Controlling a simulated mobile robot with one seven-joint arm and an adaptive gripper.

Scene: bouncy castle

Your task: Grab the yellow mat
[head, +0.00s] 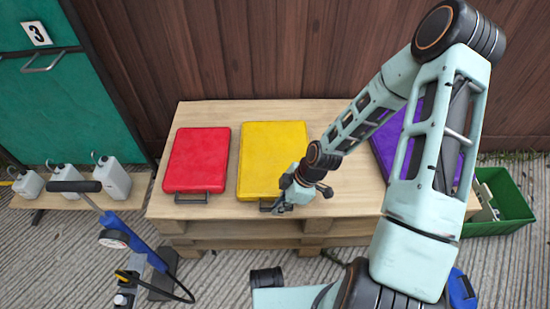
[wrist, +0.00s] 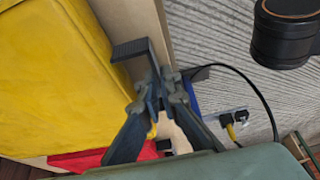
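The yellow mat (head: 272,150) lies flat on the wooden pallet table, between a red mat and a purple one. A dark handle (head: 266,206) shows at its front edge, partly hidden by my gripper. My gripper (head: 281,207) is at the front right of the yellow mat, beside that handle. In the wrist view the mat (wrist: 55,75) fills the left side, and my gripper (wrist: 150,62) is close to its edge. The fingers come near each other there, but I cannot tell whether they are shut or hold the handle.
The red mat (head: 197,160) lies to the left and the purple mat (head: 405,140) to the right, partly behind my arm. The pallet table (head: 335,215) has bare wood around the mats. A green crate (head: 508,205) stands right; a blue pump (head: 135,245) stands front left.

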